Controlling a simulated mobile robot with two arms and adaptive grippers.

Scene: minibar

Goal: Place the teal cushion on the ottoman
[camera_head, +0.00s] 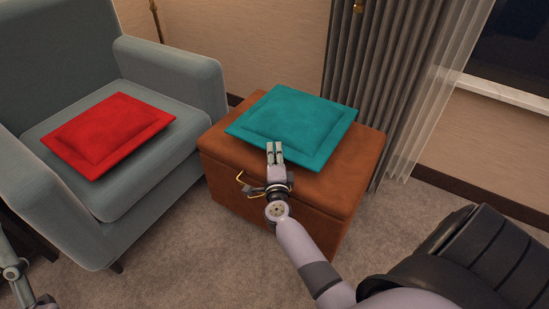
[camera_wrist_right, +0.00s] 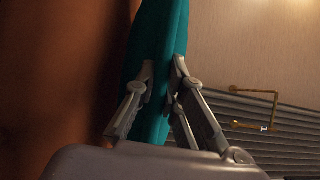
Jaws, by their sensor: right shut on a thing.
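The teal cushion (camera_head: 292,122) is square with a raised middle and lies about flat over the top of the ottoman. The ottoman (camera_head: 332,190) is a brown leather-like box. My right gripper (camera_head: 275,152) is shut on the cushion's near edge. In the right wrist view the cushion (camera_wrist_right: 160,60) stands edge-on between the fingers (camera_wrist_right: 162,90), with the brown ottoman (camera_wrist_right: 60,70) to its left.
A grey-blue armchair (camera_head: 150,185) with a red cushion (camera_head: 107,134) stands left of the ottoman. Grey curtains (camera_head: 385,80) hang close behind and right of it. Carpet (camera_head: 180,255) is clear in front. Part of my left arm (camera_head: 12,272) shows at the lower left.

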